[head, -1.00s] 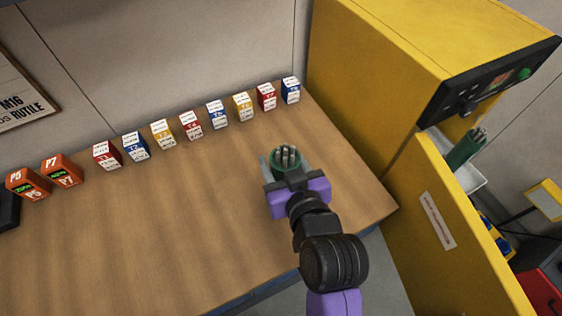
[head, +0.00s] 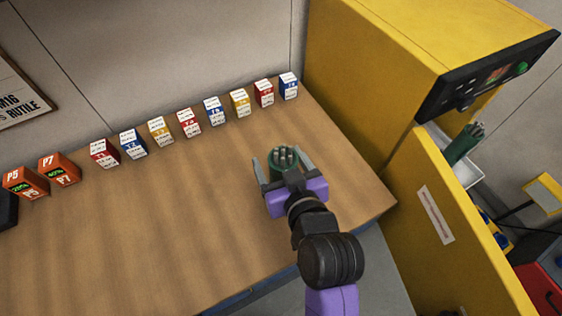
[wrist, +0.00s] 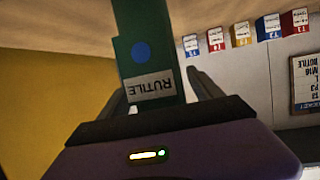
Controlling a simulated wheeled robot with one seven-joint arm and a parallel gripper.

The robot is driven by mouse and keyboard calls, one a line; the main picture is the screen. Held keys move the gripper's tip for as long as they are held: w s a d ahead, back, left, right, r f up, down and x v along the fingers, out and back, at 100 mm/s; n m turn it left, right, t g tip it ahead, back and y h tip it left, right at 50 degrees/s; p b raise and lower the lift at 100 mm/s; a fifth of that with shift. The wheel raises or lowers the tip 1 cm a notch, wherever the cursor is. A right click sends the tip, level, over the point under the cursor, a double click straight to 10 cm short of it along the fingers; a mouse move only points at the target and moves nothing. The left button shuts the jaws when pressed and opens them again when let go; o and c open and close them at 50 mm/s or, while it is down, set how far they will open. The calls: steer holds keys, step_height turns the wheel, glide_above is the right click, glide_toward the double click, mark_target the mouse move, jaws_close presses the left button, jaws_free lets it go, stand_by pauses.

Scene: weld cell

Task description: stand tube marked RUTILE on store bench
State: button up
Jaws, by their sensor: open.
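The green tube marked RUTILE (head: 284,160) stands upright on the wooden bench (head: 185,215), with grey rod ends showing at its open top. In the wrist view the tube (wrist: 147,50) shows a blue dot and a white RUTILE label, upside down in the picture. My gripper (head: 283,161) is open, with one finger on each side of the tube and a gap showing on the left. The tube's lower part is hidden behind my gripper in the head view.
Several small coloured boxes (head: 187,123) line the back of the bench. Two orange packs (head: 60,170) stand at the left. A yellow cabinet (head: 385,70) with an open door (head: 450,235) is at the right, with another green tube (head: 464,143) inside. The bench's middle is clear.

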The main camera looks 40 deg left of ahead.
steer(key=shift+r, duration=0.2)
steer(key=b+v, duration=0.1)
steer(key=v, duration=1.1)
steer(key=shift+b, duration=0.3)
steer(key=shift+d+f, duration=0.1)
steer(key=s+d+f+m+t+h, duration=0.1)
steer(key=d+f+m+t+h, duration=0.2)
steer(key=d, duration=0.7)
steer(key=s+d+f+m+t+h, duration=0.15)
steer(key=d+f+m, duration=0.3)
steer(key=d, duration=0.45)
steer(key=s+d+r+m+t+h, duration=0.3)
steer(key=s+d+h, duration=0.4)
steer(key=s+d, duration=0.7)
steer(key=shift+s+d+r+m, duration=0.2)
steer(key=shift+s+m, duration=0.2)
steer(key=shift+m, duration=0.25)
